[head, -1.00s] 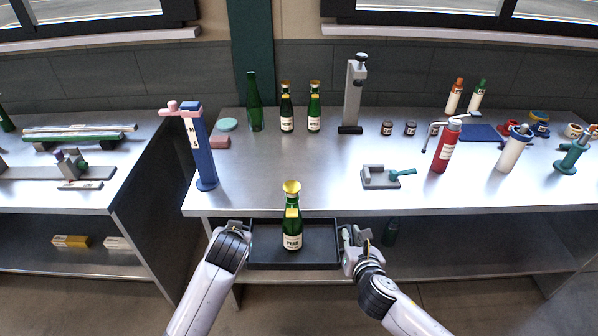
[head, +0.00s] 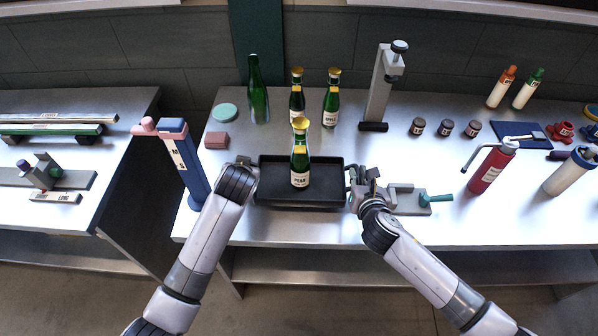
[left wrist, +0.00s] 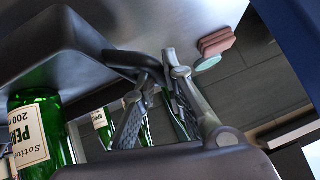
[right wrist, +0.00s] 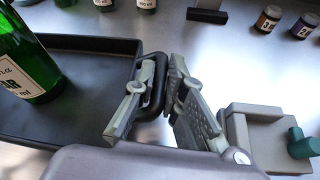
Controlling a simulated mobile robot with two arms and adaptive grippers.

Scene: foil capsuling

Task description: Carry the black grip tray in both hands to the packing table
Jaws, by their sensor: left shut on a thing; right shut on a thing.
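The black grip tray (head: 325,193) is held between my two grippers at the front part of the steel table. One green bottle (head: 300,165) with a gold top and a PEAR label stands upright in it. My left gripper (head: 248,172) is shut on the tray's left handle; the handle also shows in the left wrist view (left wrist: 130,62). My right gripper (head: 354,180) is shut on the right handle, a black loop in the right wrist view (right wrist: 158,85). Whether the tray touches the table top is hard to tell.
A grey fixture with a green lever (head: 410,200) sits close beside my right gripper. A blue post (head: 180,165) stands left of my left gripper. Two gold-topped bottles (head: 331,98) and a plain green bottle (head: 258,95) stand behind the tray. A red cylinder (head: 490,168) stands right.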

